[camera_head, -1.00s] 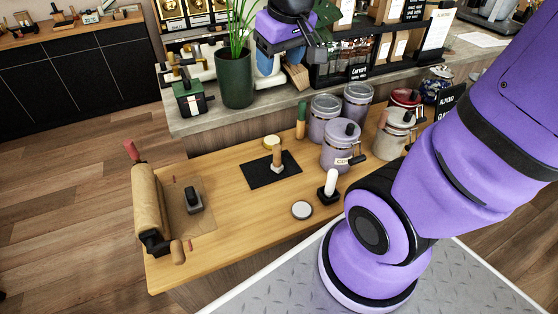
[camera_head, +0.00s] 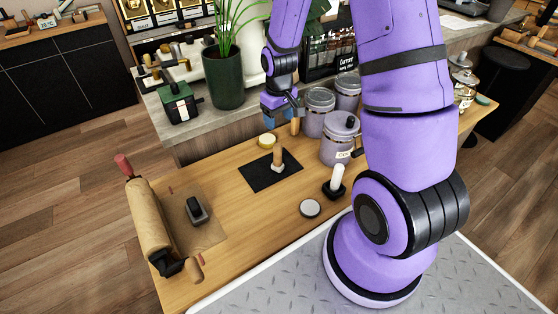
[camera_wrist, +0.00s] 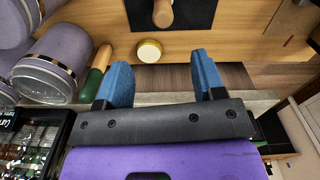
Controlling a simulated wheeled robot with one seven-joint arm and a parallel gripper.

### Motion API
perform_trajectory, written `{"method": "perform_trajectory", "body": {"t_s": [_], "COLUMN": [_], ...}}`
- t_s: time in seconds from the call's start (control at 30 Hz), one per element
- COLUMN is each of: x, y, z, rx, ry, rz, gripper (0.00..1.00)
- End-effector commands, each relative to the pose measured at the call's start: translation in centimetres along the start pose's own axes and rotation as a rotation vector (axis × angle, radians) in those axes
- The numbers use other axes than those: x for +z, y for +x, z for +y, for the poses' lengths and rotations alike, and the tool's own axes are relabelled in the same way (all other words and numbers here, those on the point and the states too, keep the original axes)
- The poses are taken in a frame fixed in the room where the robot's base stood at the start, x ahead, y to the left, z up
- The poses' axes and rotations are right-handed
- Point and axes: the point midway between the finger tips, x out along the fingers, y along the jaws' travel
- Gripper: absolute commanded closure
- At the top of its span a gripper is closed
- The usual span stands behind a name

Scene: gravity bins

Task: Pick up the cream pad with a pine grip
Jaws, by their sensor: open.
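The cream pad with a pine grip (camera_head: 278,160) stands upright on a black mat on the wooden counter. Its round wooden grip (camera_wrist: 163,13) shows at the top edge of the wrist view, and its cream base is mostly hidden there. My gripper (camera_head: 284,112) is above the back edge of the counter, behind and above the pad, not touching it. In the wrist view my gripper (camera_wrist: 162,75) has its two blue fingers wide apart with nothing between them.
A round yellowish disc (camera_head: 267,140) lies behind the mat. A green-and-wood handle (camera_wrist: 95,75) and lilac canisters (camera_wrist: 55,62) stand close beside my gripper. A white-handled tool (camera_head: 335,182) and a round lid (camera_head: 310,208) are in front.

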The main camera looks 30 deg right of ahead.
Motion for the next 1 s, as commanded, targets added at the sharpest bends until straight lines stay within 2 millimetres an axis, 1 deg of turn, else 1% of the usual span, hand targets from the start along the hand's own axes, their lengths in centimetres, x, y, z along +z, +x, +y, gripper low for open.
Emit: {"method": "perform_trajectory", "body": {"t_s": [0.03, 0.27, 0.53, 0.63, 0.87, 1.0], "x": [0.0, 0.0, 0.1, 0.1, 0.1, 0.0], "y": [0.9, 2.9, 6.3, 7.2, 8.3, 10.1], "z": [0.1, 0.2, 0.1, 0.1, -0.1, -0.5], "rx": [-0.004, -0.008, -0.009, -0.008, -0.008, -0.008], "ry": [-0.001, -0.005, -0.006, -0.006, -0.006, -0.005], "rz": [-0.008, -0.018, -0.02, -0.017, -0.017, -0.019], "gripper": [0.37, 0.37, 0.37, 0.37, 0.37, 0.37]}}
